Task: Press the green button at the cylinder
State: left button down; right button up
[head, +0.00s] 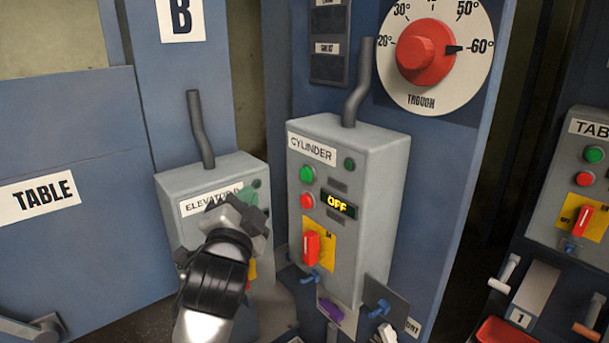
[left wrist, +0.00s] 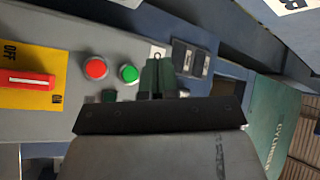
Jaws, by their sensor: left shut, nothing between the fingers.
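The grey CYLINDER box (head: 384,190) stands in the middle of the head view. Its green button (head: 307,174) sits above a red button (head: 307,201), and both are unobstructed. Its display (head: 341,205) reads OFF. My left gripper (head: 251,197) is shut and empty, in front of the ELEVATOR box (head: 205,176) and left of the CYLINDER box. It hides much of the ELEVATOR box's front. In the left wrist view, my shut fingers (left wrist: 158,78) are right of a green button (left wrist: 129,74) and a red button (left wrist: 95,67); I cannot tell which box these belong to. My right gripper is out of view.
A red rotary switch (head: 311,248) on a yellow plate is low on the CYLINDER box. A large red TROUGH dial (head: 426,50) is above it. Another control box (head: 560,180) stands at the right. Small levers and a purple part (head: 330,311) lie below.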

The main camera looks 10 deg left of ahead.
aim_at(306, 174)
pick_arm(q)
jog(key=w+d+b, duration=0.2)
jog(key=w+d, duration=0.3)
jog(key=w, duration=0.2)
jog(key=shift+d, duration=0.25)
dwell(2.0)
jog(key=shift+w+d, duration=0.25)
jog(key=shift+w, duration=0.05)
jog(key=shift+w+d, duration=0.3)
jog(key=shift+w, duration=0.05)
dwell(0.8)
jog(key=shift+s+a, duration=0.1)
dwell(0.3)
jog(key=shift+s+a+p, duration=0.45)
jog(key=shift+s+p, duration=0.05)
jog(key=shift+s, duration=0.1)
